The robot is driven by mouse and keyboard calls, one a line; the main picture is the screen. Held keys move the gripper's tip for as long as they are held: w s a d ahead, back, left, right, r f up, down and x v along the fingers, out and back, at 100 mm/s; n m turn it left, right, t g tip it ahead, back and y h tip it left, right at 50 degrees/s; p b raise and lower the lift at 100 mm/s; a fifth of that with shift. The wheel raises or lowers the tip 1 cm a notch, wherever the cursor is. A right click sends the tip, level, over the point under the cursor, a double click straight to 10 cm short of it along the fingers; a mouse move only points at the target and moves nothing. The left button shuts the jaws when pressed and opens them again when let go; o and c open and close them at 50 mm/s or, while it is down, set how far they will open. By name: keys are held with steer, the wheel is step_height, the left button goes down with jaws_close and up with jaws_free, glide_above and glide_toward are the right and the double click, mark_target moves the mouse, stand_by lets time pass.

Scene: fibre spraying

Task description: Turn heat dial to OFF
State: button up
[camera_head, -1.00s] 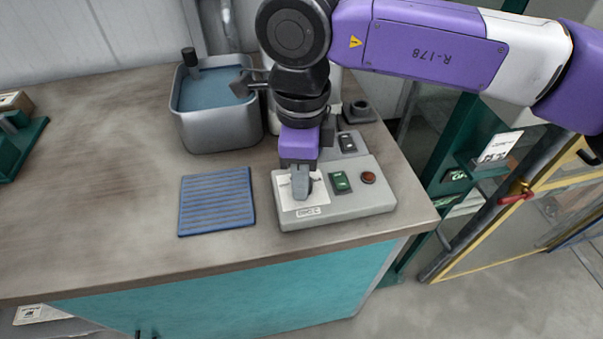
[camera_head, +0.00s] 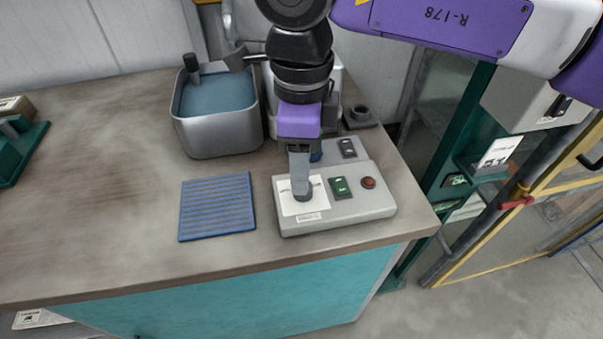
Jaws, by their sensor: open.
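The heat dial (camera_head: 302,195) is a small dark knob on a white label plate at the left of the grey control box (camera_head: 345,213). The plate's markings are too small to read, so I cannot tell the dial's setting. My gripper (camera_head: 301,181) points down above the dial, its fingers close to the knob. It is open, and I cannot tell whether the fingers touch the dial. One finger hides part of the plate and the knob's top.
A green switch (camera_head: 340,187) and a red-brown button (camera_head: 368,183) sit right of the dial, with a black switch (camera_head: 347,148) behind. A metal basin of blue liquid (camera_head: 215,105) stands behind left. A blue ribbed mat (camera_head: 217,206) lies left of the box.

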steer(key=shift+r, duration=1.75)
steer(key=shift+a, duration=0.1)
